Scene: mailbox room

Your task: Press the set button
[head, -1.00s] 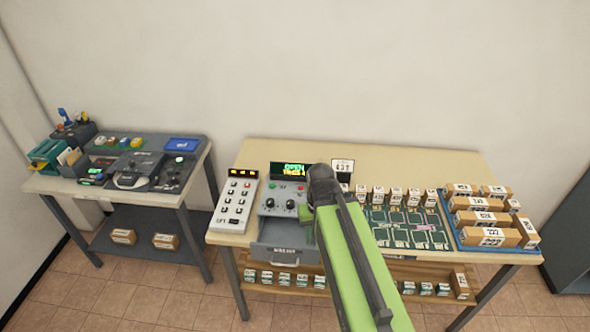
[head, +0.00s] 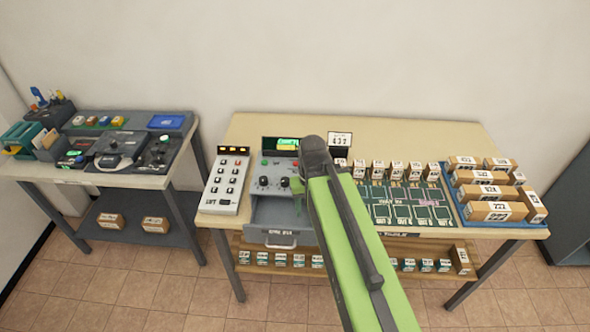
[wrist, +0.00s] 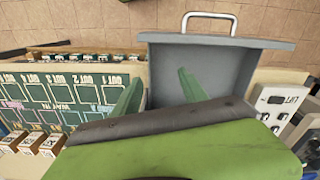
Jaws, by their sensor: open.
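A grey control unit (head: 277,180) with two dark knobs, a green-lit display (head: 288,144) and small coloured buttons stands on the wooden table. A green button (head: 265,162) shows at its upper left. Its labels are too small to read, so I cannot tell which is the set button, and my arm hides its right side. My gripper (wrist: 157,93) is open and empty in the wrist view, with its fingers above the open grey drawer (wrist: 215,65) and the edge of the green board. In the head view it is mostly hidden behind my arm at the unit's right side.
A white keypad (head: 228,182) stands left of the unit. Small boxes (head: 395,171) line the green board (head: 410,203), and a blue tray (head: 458,212) holds larger boxes. A second table (head: 65,174) with devices stands at left.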

